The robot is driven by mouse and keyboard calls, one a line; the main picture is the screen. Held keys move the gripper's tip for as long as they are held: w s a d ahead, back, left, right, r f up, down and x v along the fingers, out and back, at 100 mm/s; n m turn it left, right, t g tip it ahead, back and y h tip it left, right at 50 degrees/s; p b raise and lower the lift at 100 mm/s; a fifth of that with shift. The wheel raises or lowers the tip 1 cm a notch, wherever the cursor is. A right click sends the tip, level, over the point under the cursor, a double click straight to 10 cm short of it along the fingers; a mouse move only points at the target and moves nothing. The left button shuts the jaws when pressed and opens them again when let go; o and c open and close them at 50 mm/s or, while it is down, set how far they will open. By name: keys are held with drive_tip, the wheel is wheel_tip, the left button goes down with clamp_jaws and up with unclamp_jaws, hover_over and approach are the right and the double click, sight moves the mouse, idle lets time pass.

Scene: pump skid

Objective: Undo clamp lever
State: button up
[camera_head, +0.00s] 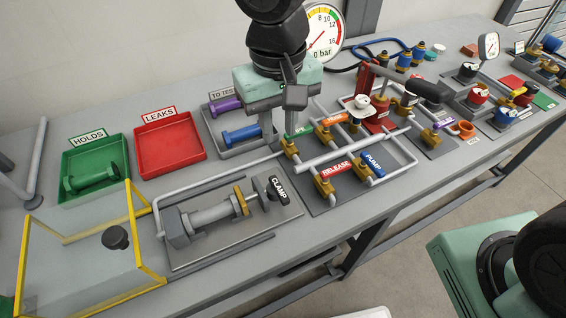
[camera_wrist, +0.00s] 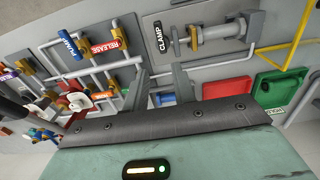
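The clamp lever (camera_head: 279,189) is a black handle labelled CLAMP, at the right end of the clamp fixture (camera_head: 225,235) in the head view. It also shows near the top middle of the wrist view (camera_wrist: 175,42). A grey cylindrical piece (camera_head: 210,216) lies along the fixture, left of a brass collar (camera_head: 240,200). My gripper (camera_head: 293,100) hangs above the bench behind the lever, apart from it. In the wrist view its two fingers (camera_wrist: 160,72) stand well apart with nothing between them.
A yellow-framed clear guard (camera_head: 85,255) stands left of the fixture. Behind are a green HOLDS tray (camera_head: 75,160) with a dark green piece, an empty red LEAKS tray (camera_head: 170,145) and a TO TEST tray (camera_head: 222,105). Pipes with RELEASE (camera_head: 336,168) and PUMP (camera_head: 374,164) handles stand right of the lever.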

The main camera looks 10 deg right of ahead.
sight(280, 190)
wheel_tip(280, 190, down, 17)
drive_tip(key=shift+f, duration=0.2)
idle(0.3)
clamp_jaws()
